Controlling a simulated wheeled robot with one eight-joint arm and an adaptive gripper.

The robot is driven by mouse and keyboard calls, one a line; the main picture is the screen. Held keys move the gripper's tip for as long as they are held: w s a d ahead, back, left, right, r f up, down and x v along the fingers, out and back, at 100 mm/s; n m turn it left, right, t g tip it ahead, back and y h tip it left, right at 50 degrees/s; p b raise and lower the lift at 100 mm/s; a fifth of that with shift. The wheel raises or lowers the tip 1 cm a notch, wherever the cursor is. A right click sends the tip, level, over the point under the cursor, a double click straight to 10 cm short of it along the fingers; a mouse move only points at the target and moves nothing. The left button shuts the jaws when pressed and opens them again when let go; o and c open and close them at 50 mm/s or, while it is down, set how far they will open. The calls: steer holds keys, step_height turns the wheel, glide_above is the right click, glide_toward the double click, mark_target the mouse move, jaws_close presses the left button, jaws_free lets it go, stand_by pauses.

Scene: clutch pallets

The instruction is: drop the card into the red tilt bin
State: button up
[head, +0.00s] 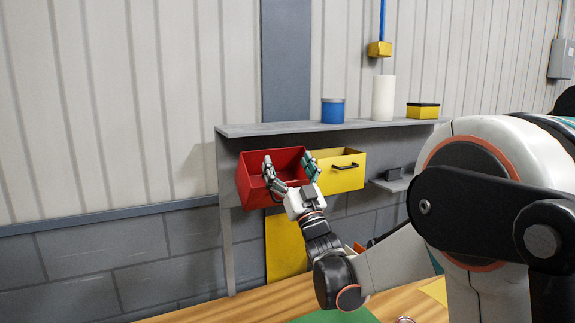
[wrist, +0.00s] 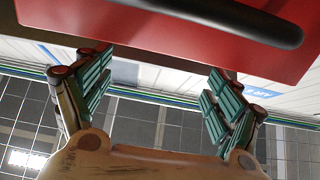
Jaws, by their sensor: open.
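The red tilt bin (head: 255,193) is tipped open under the left part of the grey shelf. Its red front panel and dark handle (wrist: 220,15) fill the top of the wrist view. My gripper (head: 289,162) is raised at the bin, its fingers spread in front of the bin's opening. In the wrist view the gripper (wrist: 158,72) shows teal finger pads wide apart with nothing between them. I cannot make out the card in either view, and much of the bin's inside is hidden.
A yellow bin (head: 342,180) with a dark handle sits just right of the red one. The shelf (head: 270,129) above holds a blue can (head: 333,110), a white cylinder (head: 383,98) and a yellow box (head: 423,111). A wooden worktop (head: 215,308) with a green mat (head: 335,316) lies below.

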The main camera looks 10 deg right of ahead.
steer(key=shift+s+f, duration=0.1)
steer(key=v, duration=1.1)
steer(key=shift+s+f, duration=0.25)
steer(key=shift+s, duration=0.05)
steer(key=shift+w+d, duration=0.1)
steer(key=shift+d, duration=0.05)
steer(key=s+f+m+g+h+b, duration=0.1)
steer(key=s+f+g+h, duration=0.1)
steer(key=s+f+g, duration=0.7)
steer(key=s+a+f+m+g+h, duration=0.1)
steer(key=s+f+g+h, duration=0.2)
steer(key=s+f+g, duration=0.6)
steer(key=s+f, duration=0.1)
steer(key=s, duration=0.9)
steer(key=shift+a+f+b, duration=0.2)
steer(key=shift+f+b, duration=0.15)
steer(key=shift+b, duration=0.05)
